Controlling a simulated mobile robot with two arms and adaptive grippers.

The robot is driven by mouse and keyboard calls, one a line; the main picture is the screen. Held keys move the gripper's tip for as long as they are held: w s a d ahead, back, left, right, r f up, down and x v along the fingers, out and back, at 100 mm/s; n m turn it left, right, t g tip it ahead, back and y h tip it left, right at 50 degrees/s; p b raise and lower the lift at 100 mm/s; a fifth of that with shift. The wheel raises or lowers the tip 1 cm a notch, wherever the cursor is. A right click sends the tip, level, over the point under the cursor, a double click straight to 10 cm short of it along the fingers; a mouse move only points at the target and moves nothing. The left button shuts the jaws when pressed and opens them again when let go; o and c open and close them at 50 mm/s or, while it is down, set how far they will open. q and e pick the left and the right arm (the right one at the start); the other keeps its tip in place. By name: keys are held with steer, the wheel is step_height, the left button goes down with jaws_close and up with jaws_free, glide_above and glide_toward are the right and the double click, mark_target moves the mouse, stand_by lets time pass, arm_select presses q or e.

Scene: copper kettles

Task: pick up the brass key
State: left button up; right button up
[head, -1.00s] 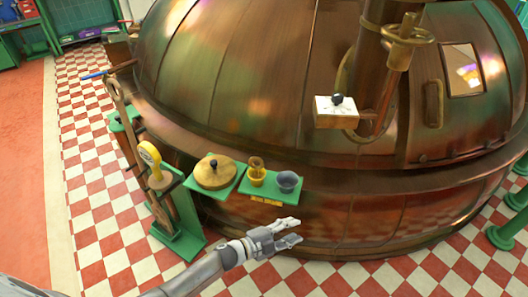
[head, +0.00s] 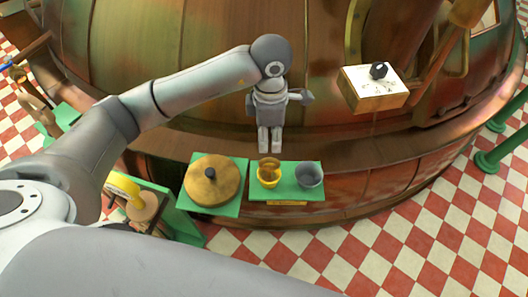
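The brass key (head: 269,166) appears to stand in a small yellow cup (head: 268,181), its ring-like top above the rim and its lower part hidden. The cup stands on a green shelf (head: 288,195) on the side of the copper kettle. My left gripper (head: 270,152) points down just above and behind the key in the picture, with a narrow gap between its fingers and nothing seen held. I cannot tell whether its fingertips touch the key. My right gripper is not in view.
A grey-blue cup (head: 309,175) stands right beside the yellow one. A round wooden lid with a dark knob (head: 213,181) sits on a green shelf to the left. A white-topped box (head: 375,88) is at upper right. The copper kettle (head: 330,140) curves close behind.

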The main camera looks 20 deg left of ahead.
mark_target(270, 159)
arm_select(q)
steer(key=shift+f, duration=0.45)
step_height(270, 159, down, 4)
steer(key=shift+s+d+f, duration=0.1)
steer(key=shift+s+d, duration=0.05)
step_height(270, 159, down, 5)
steer(key=shift+s+r+p, duration=0.1)
steer(key=shift+s+p, duration=0.05)
steer(key=shift+p, duration=0.45)
steer(key=shift+f, duration=0.25)
steer(key=c, duration=0.8)
jaws_close()
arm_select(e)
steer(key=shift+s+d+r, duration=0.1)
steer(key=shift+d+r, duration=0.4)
